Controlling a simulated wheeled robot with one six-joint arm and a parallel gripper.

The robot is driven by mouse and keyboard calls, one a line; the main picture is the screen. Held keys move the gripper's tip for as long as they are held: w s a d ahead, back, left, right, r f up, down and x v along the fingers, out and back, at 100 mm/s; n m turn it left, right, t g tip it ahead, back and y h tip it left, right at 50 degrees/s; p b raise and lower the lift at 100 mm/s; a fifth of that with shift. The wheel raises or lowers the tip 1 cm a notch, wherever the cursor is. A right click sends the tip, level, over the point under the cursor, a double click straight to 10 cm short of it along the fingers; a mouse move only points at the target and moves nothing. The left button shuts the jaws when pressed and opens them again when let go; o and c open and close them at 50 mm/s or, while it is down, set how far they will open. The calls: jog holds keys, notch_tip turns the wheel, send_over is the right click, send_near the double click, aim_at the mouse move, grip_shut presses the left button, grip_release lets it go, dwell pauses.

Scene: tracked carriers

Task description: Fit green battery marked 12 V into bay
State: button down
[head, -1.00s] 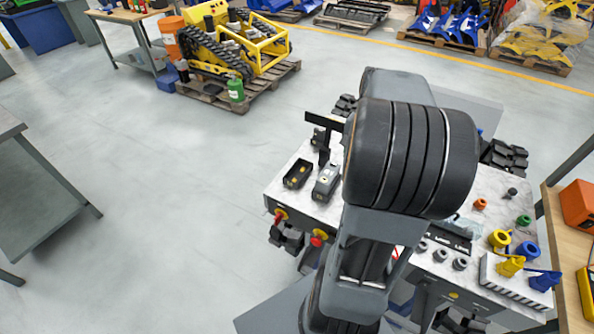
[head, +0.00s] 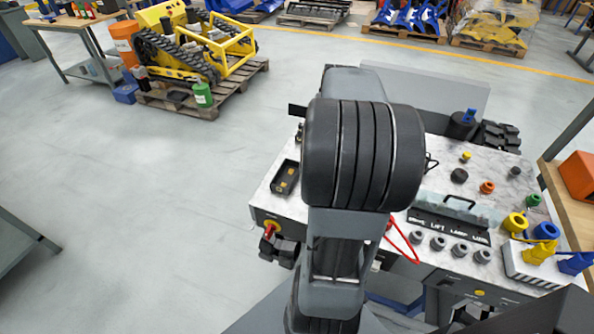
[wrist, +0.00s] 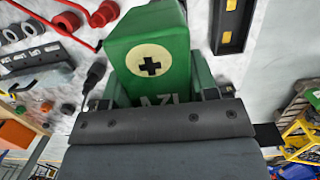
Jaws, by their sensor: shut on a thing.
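A green battery (wrist: 150,60) fills the middle of the wrist view. It has a cream disc with a black plus mark, and part of an upside-down 12 V marking shows below it. My gripper (wrist: 152,97) is shut on this battery. The bay, a black open tray with yellow contacts (wrist: 232,25), is empty and lies right of the battery in the wrist view. In the head view the bay (head: 285,178) is on the left part of the worktop, left of my arm. My arm hides the gripper and battery in the head view.
The light worktop (head: 266,207) carries a red cable (head: 401,238), grey knobs (head: 438,243), coloured rings and a clear-covered panel on the right. Open floor (head: 150,220) lies to the left.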

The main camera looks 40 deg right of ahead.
jog(key=shift+w+a+f+p, duration=0.1)
jog(key=shift+w+a+f, duration=0.55)
jog(key=shift+w+f, duration=1.3)
jog(key=shift+w+a+f+p, duration=0.1)
jog(key=shift+w+a+f, duration=0.5)
jog(key=shift+w+f, duration=1.25)
jog(key=shift+w+a+f+p, duration=0.1)
jog(key=shift+w+a+f, duration=0.8)
jog(key=shift+w, duration=1.85)
jog(key=shift+d+f, duration=0.15)
jog(key=shift+f, duration=0.7)
jog(key=shift+d+f, duration=0.1)
jog(key=shift+f, duration=0.75)
jog(key=shift+f, duration=0.15)
jog(key=shift+c, duration=2)
grip_release()
jog(key=shift+f, duration=0.1)
